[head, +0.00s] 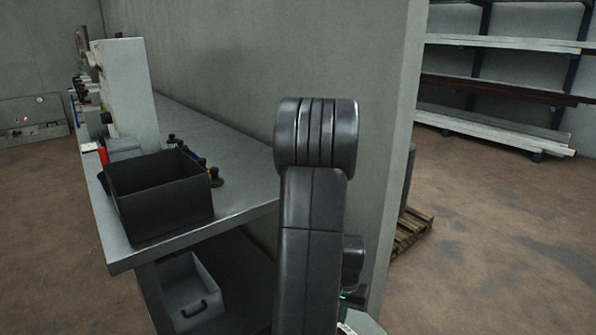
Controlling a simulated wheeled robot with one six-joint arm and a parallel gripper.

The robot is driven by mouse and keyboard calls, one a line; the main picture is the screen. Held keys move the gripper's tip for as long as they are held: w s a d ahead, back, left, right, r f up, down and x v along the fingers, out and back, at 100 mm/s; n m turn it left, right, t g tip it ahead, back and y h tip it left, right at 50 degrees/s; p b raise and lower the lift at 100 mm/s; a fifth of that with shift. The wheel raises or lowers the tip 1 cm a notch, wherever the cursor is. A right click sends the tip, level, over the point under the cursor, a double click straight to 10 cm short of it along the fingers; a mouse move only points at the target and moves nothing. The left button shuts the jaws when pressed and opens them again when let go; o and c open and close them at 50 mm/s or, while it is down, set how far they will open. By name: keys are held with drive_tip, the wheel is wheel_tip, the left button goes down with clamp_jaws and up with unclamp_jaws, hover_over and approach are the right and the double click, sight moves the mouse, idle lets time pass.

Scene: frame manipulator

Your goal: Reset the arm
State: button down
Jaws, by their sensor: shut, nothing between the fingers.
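My black arm (311,235) rises from the bottom edge in the middle of the head view. Its upper end is a thick rounded joint with ribbed bands, standing in front of the grey wall. Part of a darker link with a small green light shows low behind it on the right. My gripper does not show in this view, and its fingers cannot be seen. My arm hides part of the wall and of the floor behind it.
A grey workbench (239,193) runs along the wall on the left. A black open bin (165,205) stands near its front end, with small bottles behind it. A grey bin (190,298) sits below. A wooden pallet (412,228) and a rack (497,122) are right; floor is clear there.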

wheel_tip(320, 180, down, 5)
drive_tip(key=b, duration=0.3)
drive_tip(key=shift+r, duration=0.3)
drive_tip(key=shift+r, duration=0.15)
wheel_tip(320, 180, up, 9)
drive_tip(key=p, duration=0.7)
drive_tip(key=shift+f, duration=0.2)
idle(0.7)
